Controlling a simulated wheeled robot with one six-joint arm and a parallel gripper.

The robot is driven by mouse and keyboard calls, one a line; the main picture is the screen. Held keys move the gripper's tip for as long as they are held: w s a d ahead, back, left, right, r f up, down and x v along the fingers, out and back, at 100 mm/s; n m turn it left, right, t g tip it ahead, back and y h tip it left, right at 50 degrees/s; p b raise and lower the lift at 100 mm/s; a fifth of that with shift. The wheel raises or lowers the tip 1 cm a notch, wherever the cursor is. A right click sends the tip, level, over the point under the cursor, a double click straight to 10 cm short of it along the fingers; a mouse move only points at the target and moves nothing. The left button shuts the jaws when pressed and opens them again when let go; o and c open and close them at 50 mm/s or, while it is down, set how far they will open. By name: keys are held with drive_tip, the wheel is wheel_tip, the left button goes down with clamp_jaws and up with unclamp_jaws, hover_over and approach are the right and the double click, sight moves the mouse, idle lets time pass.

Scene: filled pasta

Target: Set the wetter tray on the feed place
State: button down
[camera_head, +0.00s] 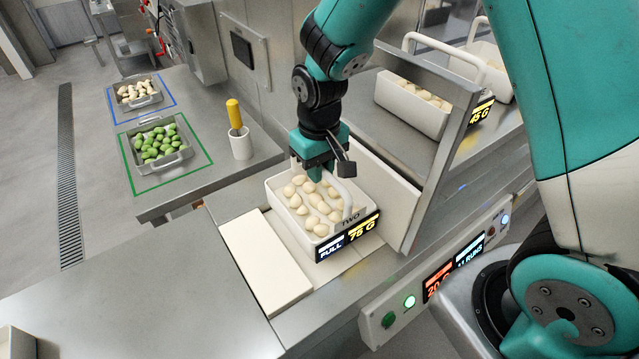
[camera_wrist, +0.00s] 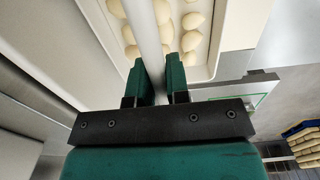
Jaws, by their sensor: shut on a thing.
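A white tray (camera_head: 287,222) of pale filled pasta, marked TWO, is in the middle of the head view, level, at the machine's front bay. Its front displays read FULL and what looks like 75 G. My gripper (camera_head: 318,168) is shut on the tray's white bar handle (camera_wrist: 148,38), which runs between the fingers (camera_wrist: 157,80) in the wrist view. I cannot tell whether the tray rests on the surface or hangs just above it. Another white tray (camera_head: 395,98) with pasta stands behind the metal panel, its display reading about 45 G. No label names a feed place.
A white slab (camera_head: 262,262) lies left of the held tray. On the steel side table stand a small tray of pale pasta (camera_head: 138,103), a tray of green pasta (camera_head: 186,153) and a yellow-handled tool in a white cup (camera_head: 241,148). The upright panel (camera_head: 440,160) rises close on the right.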

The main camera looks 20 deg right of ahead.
drive_tip(key=shift+f+p, duration=0.4)
drive_tip(key=shift+f, duration=2.3)
drive_tip(key=shift+f, duration=0.15)
drive_tip(key=c, duration=1.1)
unclamp_jaws()
drive_tip(key=r+b, duration=0.1)
drive_tip(key=r, duration=0.7)
drive_tip(key=s+r+b, duration=0.1)
drive_tip(key=r, duration=0.4)
drive_tip(key=shift+a+r+b, duration=0.1)
drive_tip(key=shift+a+b, duration=0.05)
drive_tip(key=shift+b, duration=0.2)
drive_tip(key=s+a+r+n+y, duration=0.2)
drive_tip(key=s+r, duration=0.2)
drive_tip(key=s, duration=0.5)
drive_tip(key=s+a+r+n+y, duration=0.2)
drive_tip(key=s+r+n, duration=0.1)
drive_tip(key=s, duration=0.7)
drive_tip(key=shift+a+r, duration=0.15)
drive_tip(key=shift+r, duration=0.5)
